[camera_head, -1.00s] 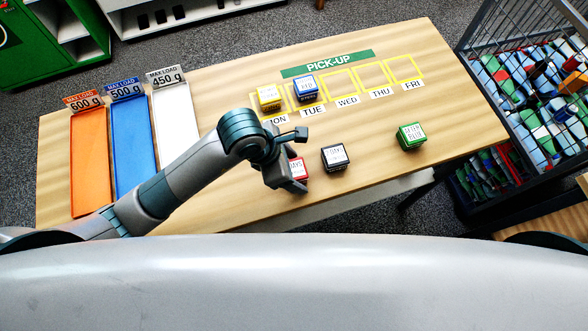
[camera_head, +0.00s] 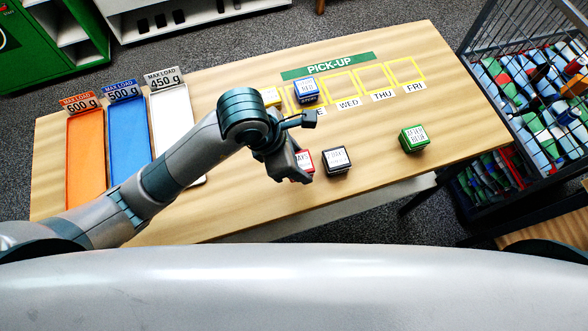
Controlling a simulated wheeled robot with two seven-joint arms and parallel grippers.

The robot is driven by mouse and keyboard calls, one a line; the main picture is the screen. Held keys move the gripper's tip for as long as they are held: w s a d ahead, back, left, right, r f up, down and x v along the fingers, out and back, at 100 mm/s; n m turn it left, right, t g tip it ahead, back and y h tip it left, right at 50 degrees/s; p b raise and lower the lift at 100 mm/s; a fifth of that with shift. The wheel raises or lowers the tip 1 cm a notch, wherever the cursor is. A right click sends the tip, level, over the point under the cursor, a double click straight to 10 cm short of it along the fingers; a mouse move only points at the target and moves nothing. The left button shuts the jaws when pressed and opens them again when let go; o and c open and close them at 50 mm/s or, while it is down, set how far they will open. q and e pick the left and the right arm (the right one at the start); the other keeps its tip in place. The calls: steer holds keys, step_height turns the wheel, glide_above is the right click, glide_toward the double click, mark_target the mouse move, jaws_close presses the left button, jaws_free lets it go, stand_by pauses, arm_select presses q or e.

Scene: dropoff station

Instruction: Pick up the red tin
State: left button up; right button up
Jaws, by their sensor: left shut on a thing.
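The red tin (camera_head: 306,158) has a white label on top and is at the front middle of the table, partly hidden by my left gripper. My left gripper (camera_head: 302,168) is shut on the red tin. I cannot tell clearly whether the tin is clear of the tabletop. A black tin (camera_head: 337,160) with a white label stands just to the right of the red one. My right gripper is not in view.
A green tin (camera_head: 414,139) stands farther right on the table (camera_head: 385,170). A blue tin (camera_head: 305,91) and a yellow tin (camera_head: 270,96) are by the PICK-UP squares. Orange (camera_head: 86,160), blue (camera_head: 131,140) and white (camera_head: 172,120) lanes lie at left. A caged bin (camera_head: 520,60) stands at right.

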arm_select(q)
steer(key=w+d+r+b, duration=0.3)
steer(key=d+r, duration=0.3)
steer(key=d, duration=0.4)
steer(key=shift+r, duration=0.15)
steer(key=shift+w, duration=0.1)
